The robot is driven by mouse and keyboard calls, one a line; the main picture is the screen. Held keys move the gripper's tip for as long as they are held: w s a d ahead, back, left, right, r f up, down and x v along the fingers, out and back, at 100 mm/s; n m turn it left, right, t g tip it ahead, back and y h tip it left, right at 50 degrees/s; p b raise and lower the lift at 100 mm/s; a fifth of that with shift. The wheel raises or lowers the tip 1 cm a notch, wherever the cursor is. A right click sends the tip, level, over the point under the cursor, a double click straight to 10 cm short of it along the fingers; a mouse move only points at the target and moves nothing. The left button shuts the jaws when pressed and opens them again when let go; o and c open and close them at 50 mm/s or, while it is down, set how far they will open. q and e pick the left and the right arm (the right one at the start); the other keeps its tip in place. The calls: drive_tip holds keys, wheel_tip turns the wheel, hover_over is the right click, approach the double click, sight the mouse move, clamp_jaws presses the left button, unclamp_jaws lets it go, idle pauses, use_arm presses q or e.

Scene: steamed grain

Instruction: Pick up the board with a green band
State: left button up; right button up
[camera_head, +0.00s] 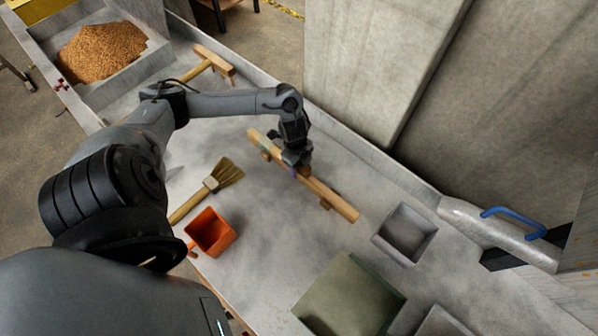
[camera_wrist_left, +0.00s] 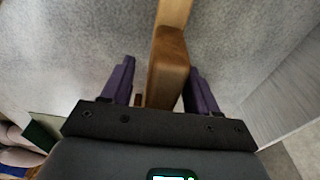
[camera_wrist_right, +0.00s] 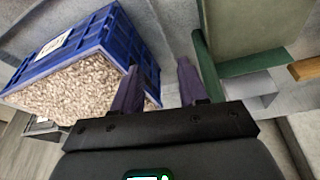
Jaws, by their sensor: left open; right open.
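The wooden board (camera_head: 335,201) lies at a slant on the grey table in the head view, with small blocks under it. A small greenish patch (camera_head: 265,146) shows near its far left end; the band is hard to make out. My left gripper (camera_head: 297,168) is open above the board's middle, hiding part of it. In the left wrist view the wood (camera_wrist_left: 168,65) runs between the two purple fingers (camera_wrist_left: 161,72), with gaps on both sides. My right gripper (camera_wrist_right: 160,75) is open and empty in the right wrist view; it is outside the head view.
A brush (camera_head: 228,172), an orange scoop (camera_head: 211,232), a green box (camera_head: 350,297) and a grey bin (camera_head: 405,234) surround the board. A wooden-headed tool (camera_head: 213,60) and a grain tray (camera_head: 152,52) are farther back. A blue crate (camera_wrist_right: 112,38) of pale pieces is near my right gripper.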

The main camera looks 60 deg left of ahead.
use_arm(q)
drive_tip(key=shift+f, duration=0.2)
idle(0.6)
clamp_jaws()
idle(0.4)
idle(1.1)
